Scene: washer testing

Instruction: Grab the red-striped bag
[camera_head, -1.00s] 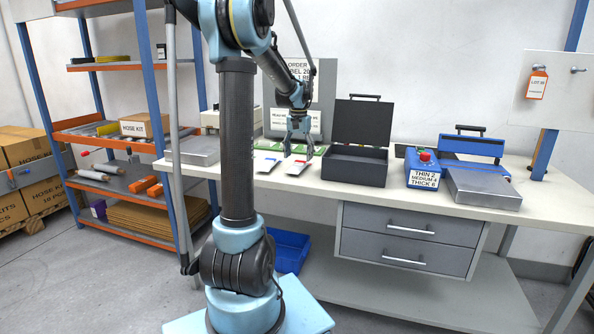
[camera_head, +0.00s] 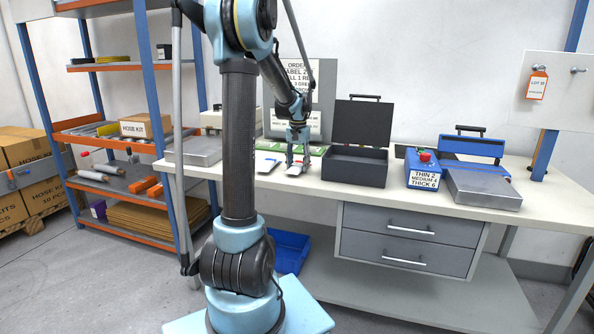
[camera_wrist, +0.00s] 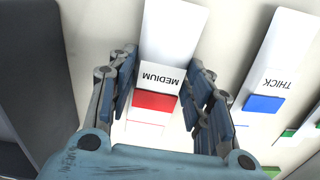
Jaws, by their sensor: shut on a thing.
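The red-striped bag (camera_wrist: 172,35) is a flat white bag with a red band and a label reading MEDIUM. It lies on the bench, between the fingers of my gripper (camera_wrist: 162,78) in the wrist view. The fingers flank its sides and are shut on it near the red band. In the head view my gripper (camera_head: 298,162) points down at the bench, and the bag (camera_head: 294,170) shows only partly below it.
A blue-striped bag (camera_wrist: 263,103) labelled THICK lies beside it, also in the head view (camera_head: 265,166). Green-marked items lie behind. An open dark case (camera_head: 354,169) stands close on the right. A blue sealer (camera_head: 424,174) is farther right.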

